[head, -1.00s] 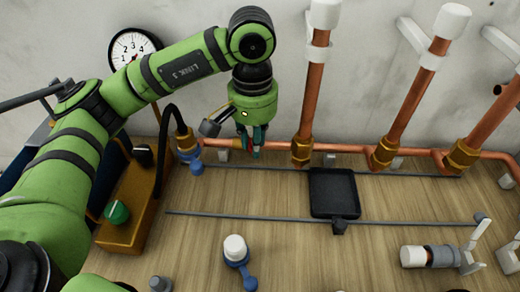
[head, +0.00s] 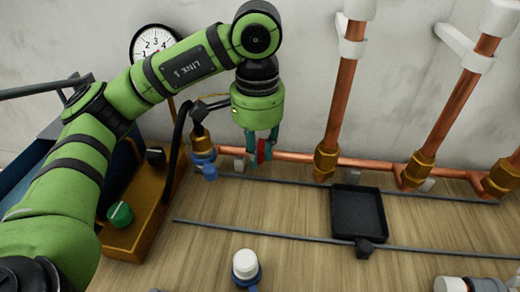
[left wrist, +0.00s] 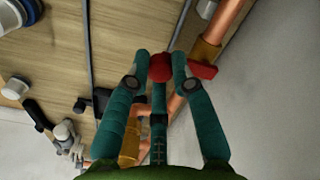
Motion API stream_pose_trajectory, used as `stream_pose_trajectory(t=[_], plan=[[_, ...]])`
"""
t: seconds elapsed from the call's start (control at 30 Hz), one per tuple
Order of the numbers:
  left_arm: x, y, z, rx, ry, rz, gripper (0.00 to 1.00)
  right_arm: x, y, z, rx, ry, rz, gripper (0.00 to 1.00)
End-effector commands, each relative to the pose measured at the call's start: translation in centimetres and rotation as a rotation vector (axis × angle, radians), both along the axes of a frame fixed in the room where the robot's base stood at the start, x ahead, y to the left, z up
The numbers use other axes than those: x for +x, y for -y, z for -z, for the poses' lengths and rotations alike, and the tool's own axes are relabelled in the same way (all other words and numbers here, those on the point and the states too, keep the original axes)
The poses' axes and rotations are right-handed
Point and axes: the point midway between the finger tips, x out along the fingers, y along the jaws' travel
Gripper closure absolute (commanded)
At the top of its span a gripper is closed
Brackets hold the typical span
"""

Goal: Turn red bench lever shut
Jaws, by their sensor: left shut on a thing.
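My left gripper (head: 262,157) is above the copper pipe along the back of the bench, pointing down, its teal fingers around a red lever (head: 262,150). In the left wrist view its fingertips (left wrist: 160,72) are closed on the lever's rounded red end (left wrist: 160,66). Another red part (left wrist: 202,70) shows just right of the right finger, beside a brass fitting (left wrist: 206,50). The fingers hide some of the lever, and its angle is hard to tell. My right gripper is in neither view.
A blue valve (head: 204,165) with a brass fitting stands close left of the gripper. Upright copper pipes (head: 343,100) and a black tray (head: 358,212) are to the right. An ochre box with a green knob (head: 120,214) is at left.

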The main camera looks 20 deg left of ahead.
Motion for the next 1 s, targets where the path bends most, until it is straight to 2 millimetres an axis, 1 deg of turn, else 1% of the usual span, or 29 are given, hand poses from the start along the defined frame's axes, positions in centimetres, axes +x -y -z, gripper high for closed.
stream_pose_trajectory(t=[0.37,0.4,0.43,0.67,0.8,0.87,1.0], plan=[[0.0,-0.1,0.0,0.002,-0.001,0.003,1.0,0.2,0.0,-0.1,0.0,0.005,-0.001,0.6],[0.0,-0.1,0.0,0.002,-0.001,0.003,0.6,0.2,0.0,-0.1,0.0,0.005,0.0,0.6],[0.0,-0.1,0.0,0.002,-0.001,0.003,0.52,0.3,0.0,-0.1,0.0,0.005,-0.001,0.6],[0.0,-0.1,0.0,0.001,0.0,0.002,0.52,0.3,0.0,-0.1,0.0,0.006,-0.001,0.6],[0.0,0.0,-0.2,0.001,0.0,0.002,0.52,0.7,-0.1,-0.2,0.001,0.012,-0.002,0.6],[0.1,0.0,-0.6,0.001,0.003,0.001,0.52,0.6,-0.1,-0.2,0.001,0.011,-0.002,0.6],[0.1,-0.1,-2.3,0.001,0.006,0.001,0.52,0.5,-0.1,-0.1,0.001,0.008,-0.001,0.6]])
